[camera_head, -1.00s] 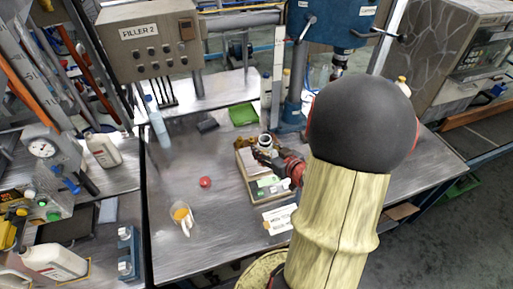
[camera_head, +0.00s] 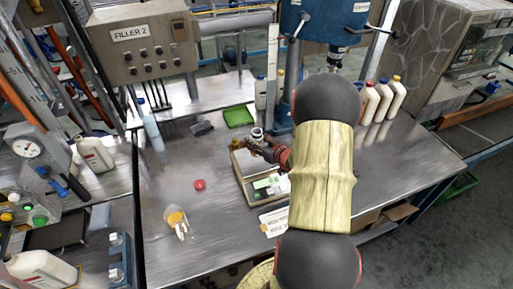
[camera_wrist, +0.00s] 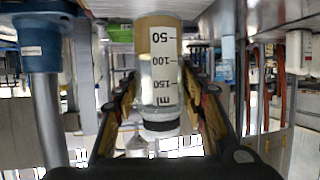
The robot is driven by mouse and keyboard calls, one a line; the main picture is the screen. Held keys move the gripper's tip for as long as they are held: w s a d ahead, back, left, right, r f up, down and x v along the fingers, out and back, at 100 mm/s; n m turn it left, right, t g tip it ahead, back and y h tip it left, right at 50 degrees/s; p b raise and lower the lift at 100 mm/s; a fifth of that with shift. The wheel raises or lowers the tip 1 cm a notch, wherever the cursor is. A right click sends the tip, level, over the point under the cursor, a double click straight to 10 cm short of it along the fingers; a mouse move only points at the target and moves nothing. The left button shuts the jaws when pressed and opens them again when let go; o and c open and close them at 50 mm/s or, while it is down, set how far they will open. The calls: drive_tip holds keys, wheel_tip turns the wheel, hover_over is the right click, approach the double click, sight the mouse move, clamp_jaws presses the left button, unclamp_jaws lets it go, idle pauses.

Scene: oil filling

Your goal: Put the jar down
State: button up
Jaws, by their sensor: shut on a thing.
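My gripper (camera_head: 262,148) is shut on a clear jar (camera_wrist: 160,75) with black volume marks. The wrist view looks upside down, and the fingers lie on both sides of the jar there. The jar's end at the top of that picture looks tan, and its other end has a dark and white rim. In the head view the jar's pale rim (camera_head: 257,133) shows at the back of a boxy device (camera_head: 245,188) with a green display. I cannot tell whether the jar's base touches a surface.
On the metal table (camera_head: 215,235) are a red cap (camera_head: 199,184), a beaker with amber liquid (camera_head: 175,219), a paper (camera_head: 277,220) and a green tray (camera_head: 238,116). A blue filler column stands behind. White bottles (camera_head: 383,98) stand at the right. The table's left front is mostly clear.

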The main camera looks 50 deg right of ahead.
drive_tip(key=shift+w+d+f+b, duration=0.15)
drive_tip(key=shift+f+b, duration=0.35)
drive_tip(key=shift+f, duration=1.25)
drive_tip(key=o, duration=1.1)
drive_tip(key=shift+f, duration=0.15)
drive_tip(key=shift+o, duration=0.6)
